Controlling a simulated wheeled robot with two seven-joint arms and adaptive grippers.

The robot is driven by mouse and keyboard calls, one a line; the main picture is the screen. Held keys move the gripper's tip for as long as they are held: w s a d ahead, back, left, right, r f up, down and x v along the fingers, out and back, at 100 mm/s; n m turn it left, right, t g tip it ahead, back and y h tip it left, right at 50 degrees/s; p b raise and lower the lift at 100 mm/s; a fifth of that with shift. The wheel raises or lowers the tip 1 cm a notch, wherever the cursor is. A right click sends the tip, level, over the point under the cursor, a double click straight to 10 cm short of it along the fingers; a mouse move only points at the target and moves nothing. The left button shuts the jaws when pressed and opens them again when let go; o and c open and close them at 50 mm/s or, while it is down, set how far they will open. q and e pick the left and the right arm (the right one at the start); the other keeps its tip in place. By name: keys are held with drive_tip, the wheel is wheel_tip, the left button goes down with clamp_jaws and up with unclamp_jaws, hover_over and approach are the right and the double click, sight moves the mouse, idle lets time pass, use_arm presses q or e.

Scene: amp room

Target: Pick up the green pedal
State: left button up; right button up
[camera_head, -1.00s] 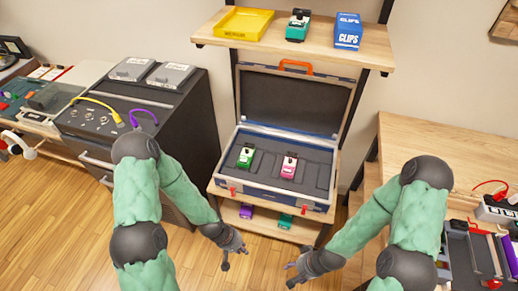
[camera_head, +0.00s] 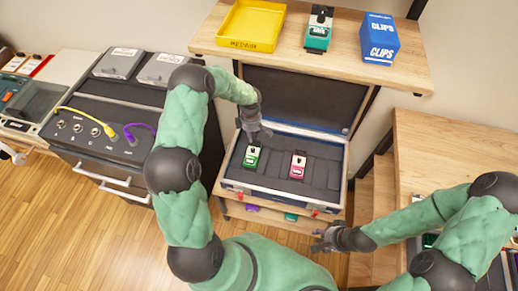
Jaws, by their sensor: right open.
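A green pedal (camera_head: 252,158) lies in the left part of the open case (camera_head: 232,187), on its dark foam. My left gripper (camera_head: 258,136) points down just above and behind this pedal. Its fingers are small and dark against the case, and whether they touch the pedal is unclear. A teal-green pedal (camera_head: 318,32) stands on the upper wooden shelf. Another teal item (camera_head: 291,217) shows partly on the shelf below the case. My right gripper (camera_head: 322,240) is open and empty, in front of the case's right corner.
A pink pedal (camera_head: 298,165) lies in the case, right of the green one. The upper shelf (camera_head: 350,68) overhangs the case and also holds a yellow tray (camera_head: 247,27) and a blue box (camera_head: 380,38). A dark amp cabinet (camera_head: 100,125) stands at left, a wooden table (camera_head: 450,150) at right.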

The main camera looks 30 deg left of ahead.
use_arm(q)
drive_tip(key=b, duration=0.1)
hover_over(253, 149)
wheel_tip(253, 149, down, 6)
drive_tip(key=shift+s+a+r, duration=0.1)
wheel_tip(253, 149, down, 5)
drive_tip(key=shift+b, duration=1.1)
drive_tip(key=shift+r, duration=0.1)
clamp_jaws()
